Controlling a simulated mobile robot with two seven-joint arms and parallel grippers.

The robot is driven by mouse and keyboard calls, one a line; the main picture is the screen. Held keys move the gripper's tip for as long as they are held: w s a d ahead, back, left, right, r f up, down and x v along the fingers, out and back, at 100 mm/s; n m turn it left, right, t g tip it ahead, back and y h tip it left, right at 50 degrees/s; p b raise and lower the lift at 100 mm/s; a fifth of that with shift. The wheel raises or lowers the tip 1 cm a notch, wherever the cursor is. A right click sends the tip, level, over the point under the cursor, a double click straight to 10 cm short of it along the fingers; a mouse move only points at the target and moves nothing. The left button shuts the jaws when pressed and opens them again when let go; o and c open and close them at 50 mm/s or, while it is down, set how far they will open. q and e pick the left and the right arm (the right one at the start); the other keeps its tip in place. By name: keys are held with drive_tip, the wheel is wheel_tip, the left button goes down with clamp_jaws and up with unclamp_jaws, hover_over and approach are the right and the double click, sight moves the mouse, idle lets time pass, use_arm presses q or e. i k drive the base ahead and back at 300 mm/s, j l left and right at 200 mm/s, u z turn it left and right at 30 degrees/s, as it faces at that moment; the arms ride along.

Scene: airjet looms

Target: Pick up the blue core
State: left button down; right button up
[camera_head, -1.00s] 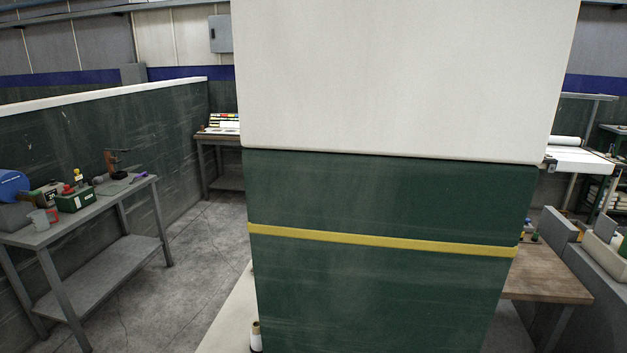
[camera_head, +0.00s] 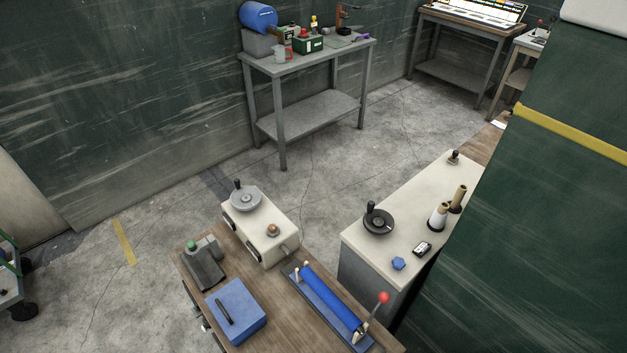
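Two blue cylindrical things show, and I cannot tell for sure which one is the blue core. A long blue roll (camera_head: 332,298) lies in a blue holder with a red-knobbed lever (camera_head: 384,297) on the wooden bench at the bottom. A short, thick blue cylinder (camera_head: 258,16) lies on a grey block at the left end of the grey metal table (camera_head: 300,64). Neither of my grippers is in view.
The wooden bench (camera_head: 263,329) also bears a blue box (camera_head: 236,308) and a cream box with a handwheel (camera_head: 262,222). A cream cabinet (camera_head: 405,208) with a black handwheel and cones stands at right. Beyond it is a green wall (camera_head: 545,230). Concrete floor (camera_head: 170,215) lies open at left.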

sight(335, 304)
drive_tip(key=i, duration=0.1)
drive_tip(key=k+j+z, duration=0.1)
drive_tip(key=j+z, duration=0.15)
drive_tip(key=j, duration=0.15)
drive_tip(key=k+j+z, duration=0.25)
drive_tip(key=j, duration=0.15)
drive_tip(key=k+z, duration=0.1)
drive_tip(key=k, duration=0.15)
drive_tip(key=i+j+z, duration=0.1)
drive_tip(key=i+z, duration=0.3)
drive_tip(key=i+j+z, duration=0.2)
drive_tip(key=i+z, duration=0.15)
drive_tip(key=i, duration=0.2)
